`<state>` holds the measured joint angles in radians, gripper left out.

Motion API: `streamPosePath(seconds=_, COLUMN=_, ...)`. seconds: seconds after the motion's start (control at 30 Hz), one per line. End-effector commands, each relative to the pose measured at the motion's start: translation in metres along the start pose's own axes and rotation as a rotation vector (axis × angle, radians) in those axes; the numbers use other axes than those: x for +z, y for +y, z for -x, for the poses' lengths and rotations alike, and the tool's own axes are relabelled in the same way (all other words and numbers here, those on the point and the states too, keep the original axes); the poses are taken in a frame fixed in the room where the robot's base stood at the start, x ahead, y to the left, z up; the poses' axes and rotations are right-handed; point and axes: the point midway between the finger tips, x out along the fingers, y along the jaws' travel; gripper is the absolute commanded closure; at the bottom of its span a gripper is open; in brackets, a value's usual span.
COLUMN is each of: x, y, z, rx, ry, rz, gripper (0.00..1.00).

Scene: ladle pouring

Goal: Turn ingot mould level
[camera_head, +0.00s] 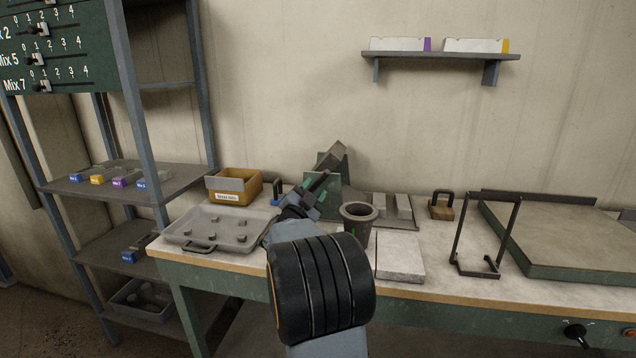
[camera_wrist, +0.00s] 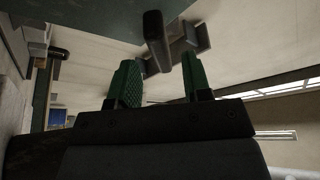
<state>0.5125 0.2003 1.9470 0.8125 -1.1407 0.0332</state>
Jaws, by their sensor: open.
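The ingot mould appears to be the dark grey block (camera_head: 334,155) at the top of a green stand (camera_head: 345,190) at the back of the bench. It is tilted, with its right end higher. My gripper (camera_head: 314,183) is just in front of and below it, left of the stand's front. In the wrist view my gripper (camera_wrist: 158,62) is open, its two green fingers apart. A dark bar (camera_wrist: 156,38) and a grey block (camera_wrist: 190,42) show beyond the fingertips, probably parts of the mould. I cannot tell whether the fingers touch the bar. My arm hides the stand's lower left.
A grey tray (camera_head: 180,238) with several small lumps and an orange box (camera_head: 247,188) stand left. A dark crucible (camera_head: 358,212), a pale slab (camera_head: 400,270), a padlock-shaped weight (camera_head: 441,209) and a wire frame (camera_head: 459,230) stand right. A wall shelf (camera_head: 440,55) is above.

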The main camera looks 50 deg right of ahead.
Motion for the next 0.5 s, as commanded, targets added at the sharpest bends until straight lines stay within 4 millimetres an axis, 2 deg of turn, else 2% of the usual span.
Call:
streamPosePath(seconds=0.2, x=0.001, y=-0.001, z=-0.028, rx=-0.001, ry=-0.002, rz=0.000, gripper=0.55)
streamPosePath(seconds=0.5, x=0.001, y=-0.002, z=-0.042, rx=-0.003, ry=-0.004, rz=0.000, gripper=0.55)
